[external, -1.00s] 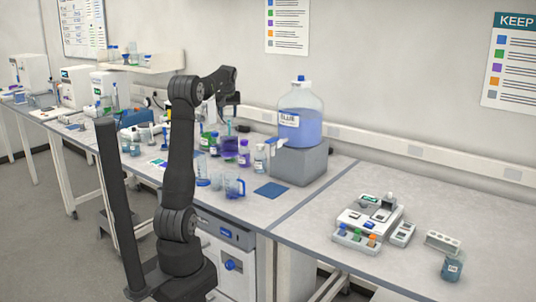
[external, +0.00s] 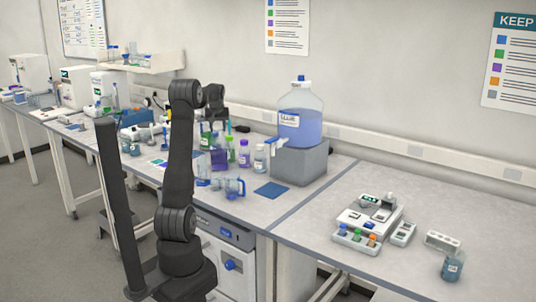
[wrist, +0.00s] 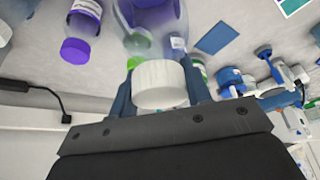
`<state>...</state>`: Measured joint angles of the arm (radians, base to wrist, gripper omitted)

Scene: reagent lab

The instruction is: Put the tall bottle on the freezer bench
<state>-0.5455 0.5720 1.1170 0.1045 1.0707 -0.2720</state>
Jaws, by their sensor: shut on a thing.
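The tall bottle is clear with a white cap and purple liquid; in the wrist view its body (wrist: 150,18) stretches away from the camera. My gripper (wrist: 160,95) is shut on the bottle's white cap, one finger on each side. In the external view my gripper (external: 216,122) hangs over the crowded bench, with the bottle's purple part (external: 219,160) below it. Whether its base touches the bench cannot be told. A white under-bench unit (external: 229,262) with a blue knob stands beneath this bench (external: 240,213).
Green-capped (external: 230,152), purple-capped (external: 244,153) and clear (external: 260,158) bottles stand right of the held bottle. Blue-handled beakers (external: 234,187) are in front. A large blue-liquid carboy (external: 300,118) stands on a grey block. The right bench (external: 320,220) has clear surface left of its instrument.

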